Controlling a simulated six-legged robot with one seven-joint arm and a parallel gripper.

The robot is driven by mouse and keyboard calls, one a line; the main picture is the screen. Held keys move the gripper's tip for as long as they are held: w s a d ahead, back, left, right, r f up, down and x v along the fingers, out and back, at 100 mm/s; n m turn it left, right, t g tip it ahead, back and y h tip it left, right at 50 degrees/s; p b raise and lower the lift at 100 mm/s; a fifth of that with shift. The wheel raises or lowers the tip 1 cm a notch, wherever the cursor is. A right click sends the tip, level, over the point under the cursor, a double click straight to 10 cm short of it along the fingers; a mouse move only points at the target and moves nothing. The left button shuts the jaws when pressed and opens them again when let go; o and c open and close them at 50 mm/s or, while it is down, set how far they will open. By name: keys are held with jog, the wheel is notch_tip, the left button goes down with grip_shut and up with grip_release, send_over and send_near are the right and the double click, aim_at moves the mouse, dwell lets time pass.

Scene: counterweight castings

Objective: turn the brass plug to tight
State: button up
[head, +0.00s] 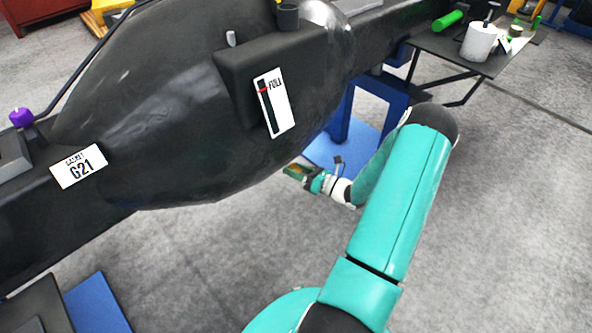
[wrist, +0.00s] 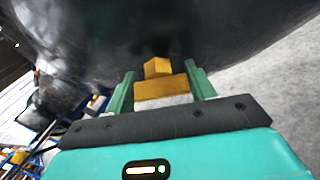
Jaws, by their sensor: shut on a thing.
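The brass plug (wrist: 157,67) shows in the wrist view as a yellow angular piece against the underside of the black casting (wrist: 170,30). A wider yellow part of it sits between the green fingers of my gripper (wrist: 159,72), which is shut on it. In the head view my gripper (head: 298,174) reaches under the lower right of the bulging casting (head: 165,120). The plug cannot be told apart clearly there. How tight the plug sits cannot be seen.
A blue stand (head: 372,112) is behind my gripper. A dark table (head: 450,48) with a white cup (head: 479,42) and a green cylinder (head: 447,20) stands at upper right. Grey floor at right is clear.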

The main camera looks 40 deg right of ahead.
jog(key=m+y, duration=0.2)
jog(key=y, duration=0.2)
jog(key=shift+d+f, duration=0.1)
jog(key=shift+f, duration=0.05)
jog(key=m+y, duration=0.3)
jog(key=shift+t+y, duration=0.4)
dwell(0.3)
jog(key=o, duration=1)
jog(key=v, duration=1.3)
jog(key=shift+s+d+f, duration=0.15)
jog(key=shift+s+f, duration=0.05)
jog(key=shift+s, duration=0.05)
